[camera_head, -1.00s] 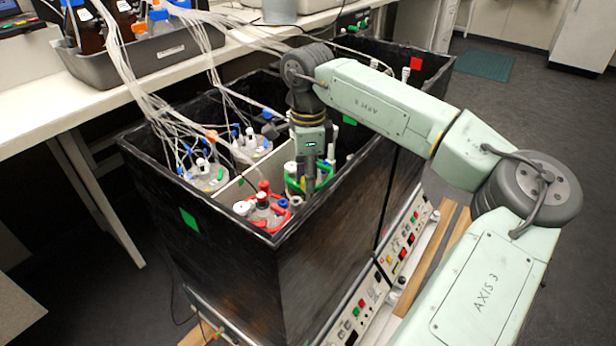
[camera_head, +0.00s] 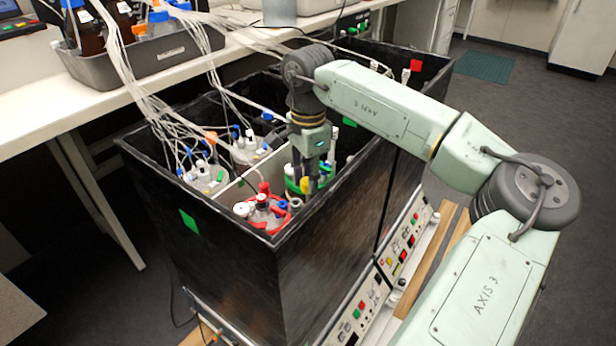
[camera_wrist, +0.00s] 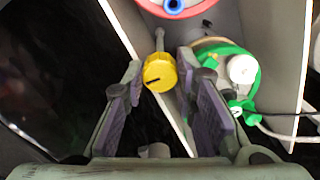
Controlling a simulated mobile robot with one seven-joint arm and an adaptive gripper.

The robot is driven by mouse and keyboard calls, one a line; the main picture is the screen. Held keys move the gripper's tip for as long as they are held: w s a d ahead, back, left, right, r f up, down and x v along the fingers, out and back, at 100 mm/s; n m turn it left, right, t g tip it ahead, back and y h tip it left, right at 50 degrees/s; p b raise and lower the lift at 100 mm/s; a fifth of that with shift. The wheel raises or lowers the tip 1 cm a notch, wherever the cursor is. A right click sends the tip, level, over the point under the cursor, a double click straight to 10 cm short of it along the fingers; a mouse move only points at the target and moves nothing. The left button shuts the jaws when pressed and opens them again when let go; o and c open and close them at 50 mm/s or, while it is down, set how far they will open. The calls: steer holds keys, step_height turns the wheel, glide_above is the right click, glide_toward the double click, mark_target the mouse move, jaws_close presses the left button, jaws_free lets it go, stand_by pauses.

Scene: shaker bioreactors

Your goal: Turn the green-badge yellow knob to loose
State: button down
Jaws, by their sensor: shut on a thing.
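The yellow knob (camera_wrist: 159,72) is round with a dark line across its face. In the wrist view it sits between the two purple-grey pads of my gripper (camera_wrist: 159,80), which is shut on it. In the head view the knob (camera_head: 305,186) shows low between the fingers of my gripper (camera_head: 311,180), inside the front black box (camera_head: 280,262). Green badges (camera_head: 188,220) mark this box. A vessel with a green ring (camera_wrist: 228,52) is just right of the gripper in the wrist view. The fingers partly cover the vessel in the head view.
A red-ringed vessel (camera_head: 262,210) stands close by. A grey divider (camera_head: 236,190) splits the box, with other tubed vessels (camera_head: 205,178) beyond it. White tubes (camera_head: 130,75) run to the bench. A red-badged box adjoins behind.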

steer(key=c, duration=1.3)
jaws_free()
steer(key=shift+r, duration=0.15)
step_height(320, 180, up, 12)
